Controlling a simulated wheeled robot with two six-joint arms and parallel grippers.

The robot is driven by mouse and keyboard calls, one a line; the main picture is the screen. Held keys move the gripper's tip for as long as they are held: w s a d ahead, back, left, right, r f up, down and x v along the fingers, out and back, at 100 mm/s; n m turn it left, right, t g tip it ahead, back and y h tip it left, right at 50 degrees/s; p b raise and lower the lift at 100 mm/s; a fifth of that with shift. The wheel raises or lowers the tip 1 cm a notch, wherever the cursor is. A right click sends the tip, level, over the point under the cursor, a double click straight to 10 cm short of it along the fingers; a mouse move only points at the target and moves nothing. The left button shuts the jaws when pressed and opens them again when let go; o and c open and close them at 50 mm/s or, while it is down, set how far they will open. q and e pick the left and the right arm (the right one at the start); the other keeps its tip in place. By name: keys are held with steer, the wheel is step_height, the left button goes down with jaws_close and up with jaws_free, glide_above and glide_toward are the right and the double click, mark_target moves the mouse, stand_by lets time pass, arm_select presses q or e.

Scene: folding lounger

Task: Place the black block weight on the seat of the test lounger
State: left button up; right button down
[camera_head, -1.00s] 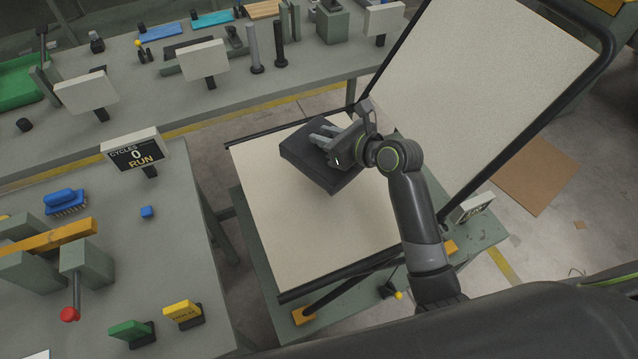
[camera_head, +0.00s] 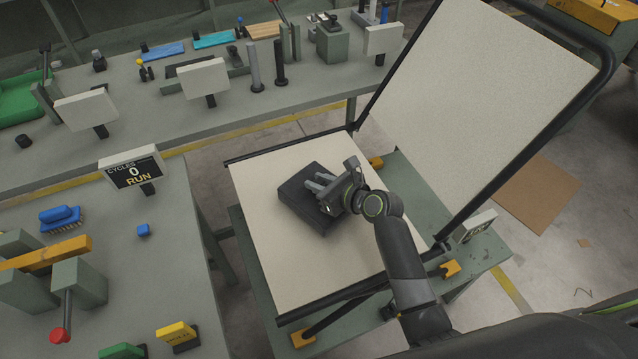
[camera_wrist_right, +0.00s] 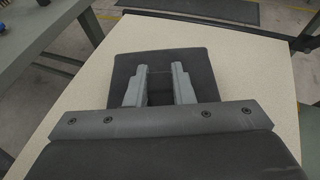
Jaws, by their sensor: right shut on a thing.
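The black block weight (camera_head: 298,194) is a flat dark block over the middle of the cream seat (camera_head: 290,265) of the test lounger. It also shows in the right wrist view (camera_wrist_right: 195,62), with the cream seat (camera_wrist_right: 255,75) around it. My right gripper (camera_head: 314,185) is shut on the block's top from above; its two grey fingers (camera_wrist_right: 159,84) show in the wrist view. The block looks at or very near the seat surface; contact underneath is hidden. The lounger's cream backrest (camera_head: 470,90) stands tilted up at the right. My left gripper is not in view.
The lounger stands on a green-grey stand (camera_head: 255,300). A workbench (camera_head: 130,230) with a cycles sign (camera_head: 135,170) is at left, and a long bench (camera_head: 225,120) runs behind. Black frame tubes (camera_head: 540,145) edge the backrest. Bare seat surrounds the block.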

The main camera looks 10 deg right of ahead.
steer(key=shift+w, duration=0.1)
steer(key=c, duration=1.6)
jaws_free()
steer(key=shift+f, duration=0.2)
steer(key=o, duration=0.3)
steer(key=shift+o, duration=0.2)
steer(key=shift+r, duration=0.2)
steer(key=v, duration=1.2)
steer(key=shift+p, duration=0.45)
steer(key=shift+f, duration=0.2)
